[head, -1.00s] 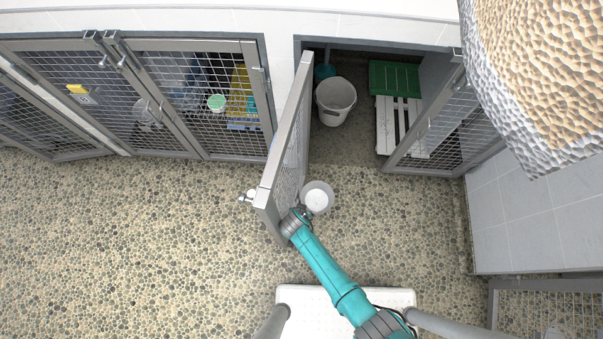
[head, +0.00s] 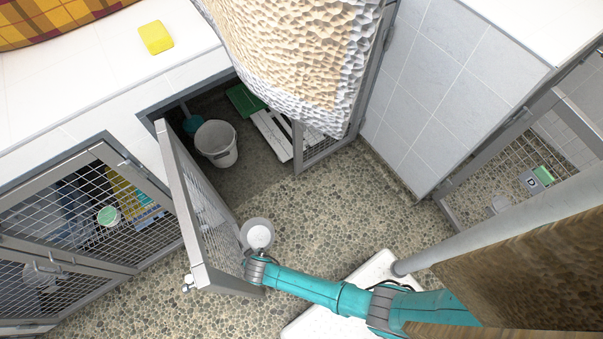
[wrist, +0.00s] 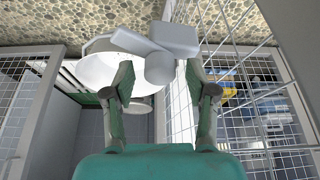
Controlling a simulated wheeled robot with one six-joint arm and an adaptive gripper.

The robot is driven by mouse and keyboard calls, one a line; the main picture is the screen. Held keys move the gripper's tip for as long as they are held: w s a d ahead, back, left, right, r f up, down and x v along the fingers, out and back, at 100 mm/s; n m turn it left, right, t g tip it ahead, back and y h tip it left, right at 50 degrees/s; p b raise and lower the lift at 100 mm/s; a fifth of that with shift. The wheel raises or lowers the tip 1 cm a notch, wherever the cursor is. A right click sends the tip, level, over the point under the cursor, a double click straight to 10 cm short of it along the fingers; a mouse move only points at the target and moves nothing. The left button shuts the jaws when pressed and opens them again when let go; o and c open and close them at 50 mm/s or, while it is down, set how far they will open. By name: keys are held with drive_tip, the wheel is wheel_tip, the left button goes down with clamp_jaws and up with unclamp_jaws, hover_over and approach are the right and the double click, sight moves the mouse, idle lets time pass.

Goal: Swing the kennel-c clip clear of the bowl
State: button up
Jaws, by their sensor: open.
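The kennel gate (head: 208,215) of grey wire mesh stands swung open. A white bowl (head: 258,236) sits against the gate's right side; it also shows in the wrist view (wrist: 97,72). A grey clip (wrist: 176,37), with a flat arm and a round knob, lies across the bowl's right rim in the wrist view. My gripper (wrist: 160,88) is open, its fingers apart on either side of the knob. I cannot tell whether they touch it. In the head view my wrist hides the fingers, close to the gate and just below the bowl.
The open kennel holds a grey bucket (head: 216,143), a teal bowl (head: 193,124) and a white slatted board (head: 270,134). A large dimpled white-and-beige shape (head: 290,50) blocks the upper middle. Closed mesh gates (head: 75,215) stand left. The pebbled floor (head: 340,210) right of the bowl is clear.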

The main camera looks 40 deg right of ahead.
drive_tip(key=n, duration=0.2)
drive_tip(key=n+y, duration=0.1)
drive_tip(key=n, duration=0.1)
drive_tip(key=shift+d+y, duration=0.15)
drive_tip(key=shift+y, duration=0.15)
drive_tip(key=shift+n+g+y, duration=0.5)
drive_tip(key=shift+n, duration=1.3)
drive_tip(key=n+g+y, duration=0.1)
drive_tip(key=n, duration=0.2)
drive_tip(key=shift+w+n, duration=0.15)
drive_tip(key=shift+n, duration=0.15)
drive_tip(key=n+g, duration=0.1)
drive_tip(key=n, duration=0.3)
drive_tip(key=shift+d+y, duration=0.1)
drive_tip(key=shift+y, duration=0.2)
drive_tip(key=w+v, duration=0.1)
drive_tip(key=v, duration=1)
drive_tip(key=s+d+r+m+t+h, duration=0.2)
drive_tip(key=s+d+r+m+t, duration=0.5)
drive_tip(key=s, duration=0.8)
drive_tip(key=shift+s+d+r+m+h, duration=0.3)
drive_tip(key=shift+d+r+m, duration=0.8)
drive_tip(key=shift+d+r, duration=0.9)
drive_tip(key=shift+d+f, duration=0.1)
